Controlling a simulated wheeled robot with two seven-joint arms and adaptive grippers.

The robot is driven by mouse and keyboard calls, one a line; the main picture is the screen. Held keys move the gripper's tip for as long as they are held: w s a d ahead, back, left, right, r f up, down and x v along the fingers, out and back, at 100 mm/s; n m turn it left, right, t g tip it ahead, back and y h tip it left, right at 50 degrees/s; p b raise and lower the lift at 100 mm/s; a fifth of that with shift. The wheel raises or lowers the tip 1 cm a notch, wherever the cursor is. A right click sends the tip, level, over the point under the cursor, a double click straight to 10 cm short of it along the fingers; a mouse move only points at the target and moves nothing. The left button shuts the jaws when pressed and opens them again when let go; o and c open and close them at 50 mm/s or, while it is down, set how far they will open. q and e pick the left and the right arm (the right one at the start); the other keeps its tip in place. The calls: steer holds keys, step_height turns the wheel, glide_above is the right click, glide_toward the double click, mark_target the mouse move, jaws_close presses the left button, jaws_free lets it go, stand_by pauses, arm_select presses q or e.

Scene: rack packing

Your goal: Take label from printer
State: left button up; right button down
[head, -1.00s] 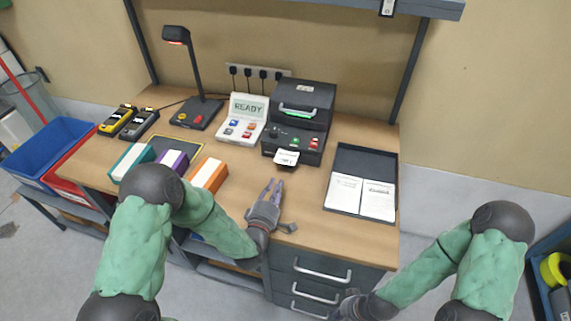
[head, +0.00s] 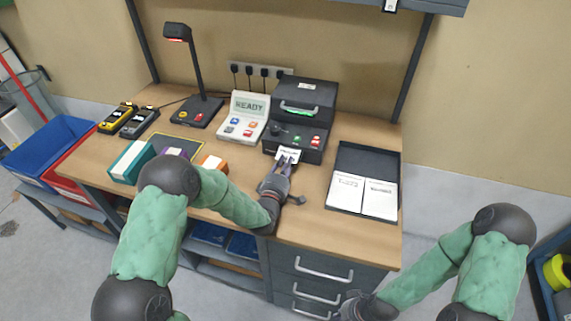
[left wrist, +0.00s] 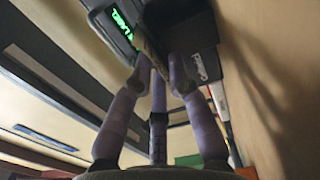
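The black label printer (head: 305,110) stands at the back of the bench. A white label (head: 288,154) sticks out of its front slot. My left gripper (head: 285,162) is at the label, its fingertips overlapping the label's lower edge. In the left wrist view the left fingers (left wrist: 162,62) are apart, with a thin tan edge, probably the label (left wrist: 148,45), between the tips; contact is not clear. The printer with green lit text also shows there (left wrist: 125,20). My right gripper (head: 350,306) is low in front of the drawers; its fingers are hard to make out.
A READY display panel (head: 248,107) and a lamp (head: 203,112) stand left of the printer. Coloured boxes (head: 130,161) lie left, partly behind my left arm. An open dark case (head: 345,206) with white cards lies right. Bench between printer and case is clear.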

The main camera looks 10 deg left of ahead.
arm_select(q)
jaws_close()
stand_by(0.3)
steer(key=shift+r+p, duration=0.75)
steer(key=shift+r, duration=0.6)
steer(key=shift+f, duration=0.1)
